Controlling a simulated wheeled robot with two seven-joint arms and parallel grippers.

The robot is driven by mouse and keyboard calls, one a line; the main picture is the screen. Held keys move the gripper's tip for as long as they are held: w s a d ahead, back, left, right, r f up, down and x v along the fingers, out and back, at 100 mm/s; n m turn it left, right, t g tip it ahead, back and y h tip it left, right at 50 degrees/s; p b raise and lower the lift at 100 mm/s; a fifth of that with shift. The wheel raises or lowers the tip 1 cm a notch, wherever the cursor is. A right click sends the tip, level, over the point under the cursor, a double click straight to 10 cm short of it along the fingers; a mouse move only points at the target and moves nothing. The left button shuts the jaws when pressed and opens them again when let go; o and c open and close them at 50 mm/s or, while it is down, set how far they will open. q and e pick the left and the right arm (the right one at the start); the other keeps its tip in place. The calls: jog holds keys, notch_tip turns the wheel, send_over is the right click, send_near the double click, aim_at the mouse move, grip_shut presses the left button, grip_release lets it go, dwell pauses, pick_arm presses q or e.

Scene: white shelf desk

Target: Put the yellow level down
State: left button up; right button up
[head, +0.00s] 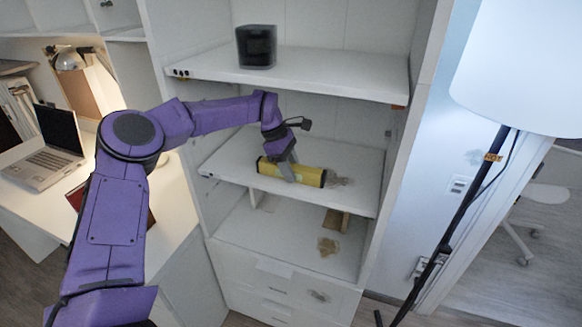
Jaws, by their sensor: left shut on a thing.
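The yellow level (309,176) is a short yellow bar with dark ends. It lies lengthwise at the middle shelf (357,192) of the white unit, close to the front edge. My left gripper (287,173) points down and is shut on the level near its middle, covering part of it. I cannot tell whether the level touches the shelf or is just above it. My right gripper is not in view.
A black cylinder (257,47) stands on the upper shelf (330,75), above my left arm. A desk with a laptop (50,150) is at the left. A floor lamp (520,70) stands at the right. The middle shelf has free room behind the level.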

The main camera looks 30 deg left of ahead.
pick_arm(q)
jog(key=o, duration=1.1)
jog(key=shift+d+f, duration=0.1)
jog(key=shift+f, duration=0.05)
jog(key=shift+o, duration=0.2)
jog(key=shift+r, duration=0.25)
jog(key=shift+a+r+b, duration=0.35)
jog(key=shift+a+b, duration=0.05)
jog(key=shift+b, duration=0.35)
jog(key=s+a, duration=0.1)
jog(key=a, duration=0.2)
jog(key=a+b, duration=0.1)
jog(key=a, duration=0.2)
jog(key=s+a, duration=0.1)
jog(key=a, duration=0.3)
jog(key=shift+s+a+b, duration=0.1)
jog(key=shift+s+b, duration=0.2)
jog(key=shift+b, duration=0.05)
jog(key=shift+s+a+r, duration=0.15)
jog(key=shift+a, duration=0.45)
